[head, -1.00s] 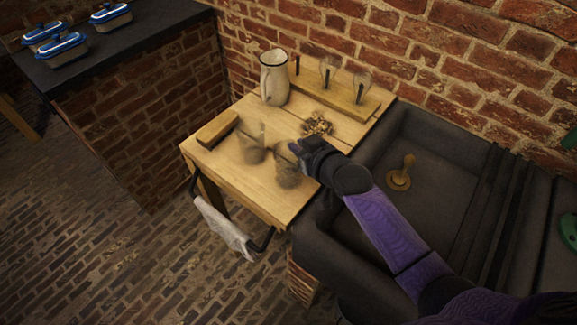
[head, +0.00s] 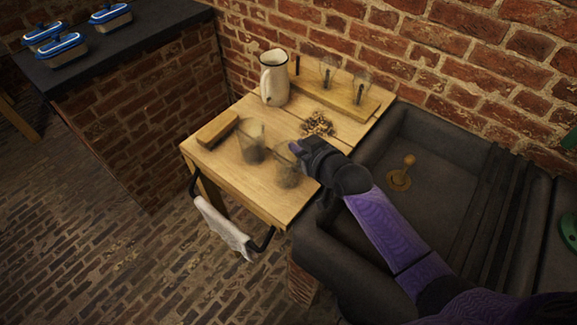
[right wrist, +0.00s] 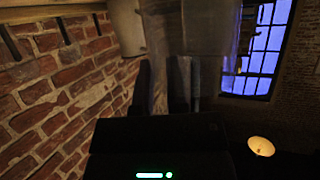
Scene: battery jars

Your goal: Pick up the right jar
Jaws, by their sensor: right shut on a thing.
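Two clear glass jars stand on the wooden table, each with a dark, greyish layer low inside. The right jar (head: 287,172) is nearer the sink, and the left jar (head: 251,143) is just left of it. My right gripper (head: 298,150) is at the upper right side of the right jar, shut on it. The jar still appears upright at table level; I cannot tell any gap beneath it. In the right wrist view, the dark fingers (right wrist: 172,85) extend towards a dim glass shape, and the contact is hard to make out. My left gripper is not in view.
A white pitcher (head: 275,80), a wooden rack (head: 335,97) with glass pieces and a pile of small bits (head: 317,124) are at the back. A wooden block (head: 216,128) lies left. A dark sink (head: 425,165) adjoins the table's right side.

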